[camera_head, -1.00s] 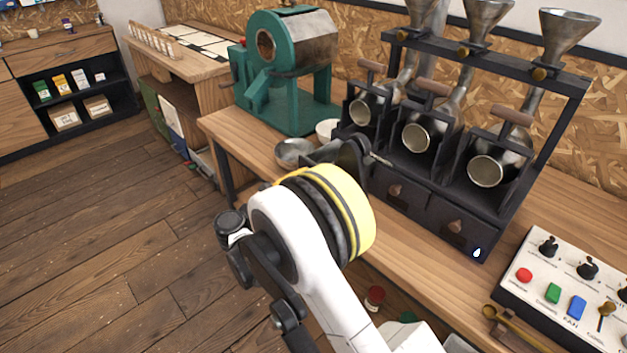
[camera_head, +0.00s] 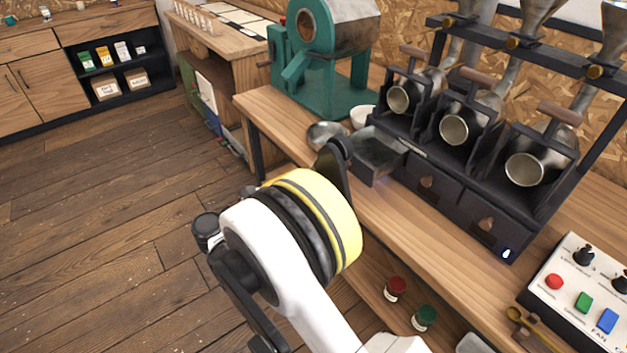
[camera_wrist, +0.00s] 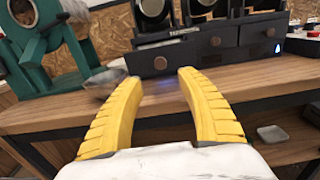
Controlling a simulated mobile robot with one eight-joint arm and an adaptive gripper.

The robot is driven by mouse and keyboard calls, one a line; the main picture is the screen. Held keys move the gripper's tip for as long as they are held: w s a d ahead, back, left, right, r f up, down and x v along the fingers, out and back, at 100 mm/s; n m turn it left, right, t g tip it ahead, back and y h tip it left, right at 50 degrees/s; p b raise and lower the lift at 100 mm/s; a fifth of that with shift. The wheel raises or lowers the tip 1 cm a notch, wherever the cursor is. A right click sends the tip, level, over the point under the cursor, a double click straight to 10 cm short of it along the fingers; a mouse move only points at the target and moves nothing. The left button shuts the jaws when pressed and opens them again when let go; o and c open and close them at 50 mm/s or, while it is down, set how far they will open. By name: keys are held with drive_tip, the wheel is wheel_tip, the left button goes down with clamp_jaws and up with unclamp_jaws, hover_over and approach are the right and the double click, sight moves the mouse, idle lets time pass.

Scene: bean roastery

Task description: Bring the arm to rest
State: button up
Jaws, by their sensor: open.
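My gripper (camera_wrist: 155,105) shows in the wrist view as two yellow ribbed fingers, spread apart with nothing between them. It points at the front edge of the wooden workbench (camera_wrist: 55,110). In the head view my white arm with its yellow band reaches up in front of the bench (camera_head: 385,220), and the fingers are mostly hidden behind the wrist.
A black dispenser rack (camera_head: 455,195) has one drawer (camera_head: 375,158) pulled out at its left. A metal bowl (camera_head: 327,135), a white bowl (camera_head: 362,117) and a green roaster (camera_head: 335,90) stand left of it. A control panel (camera_head: 580,290) is at right. Open floor (camera_head: 100,230) lies left.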

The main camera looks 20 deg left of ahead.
idle(0.3)
drive_tip(key=w+d+r+m+g+y, duration=0.1)
drive_tip(key=w+d+r+m+g, duration=0.15)
drive_tip(key=d, duration=0.45)
drive_tip(key=w+d+r+m+g+y, duration=0.1)
drive_tip(key=w+d+r+m+g, duration=0.2)
drive_tip(key=d, duration=0.4)
drive_tip(key=s+d+r+m+g+y, duration=0.1)
drive_tip(key=s+d+r+m, duration=0.15)
drive_tip(key=d, duration=0.35)
drive_tip(key=s+d+r+m+y, duration=0.1)
drive_tip(key=s+d+r+m, duration=0.15)
drive_tip(key=d, duration=0.35)
drive_tip(key=s+d+f+m+y, duration=0.1)
drive_tip(key=s+d+m+y, duration=0.2)
drive_tip(key=s+m, duration=0.6)
drive_tip(key=s+d+f+m+y, duration=0.1)
drive_tip(key=s+d+m+y, duration=0.3)
drive_tip(key=s+d+m, duration=0.3)
drive_tip(key=s+m, duration=0.2)
drive_tip(key=s, duration=0.2)
drive_tip(key=shift+d, duration=0.3)
drive_tip(key=shift+s+g, duration=0.1)
drive_tip(key=shift+g, duration=0.15)
drive_tip(key=shift+c, duration=0.2)
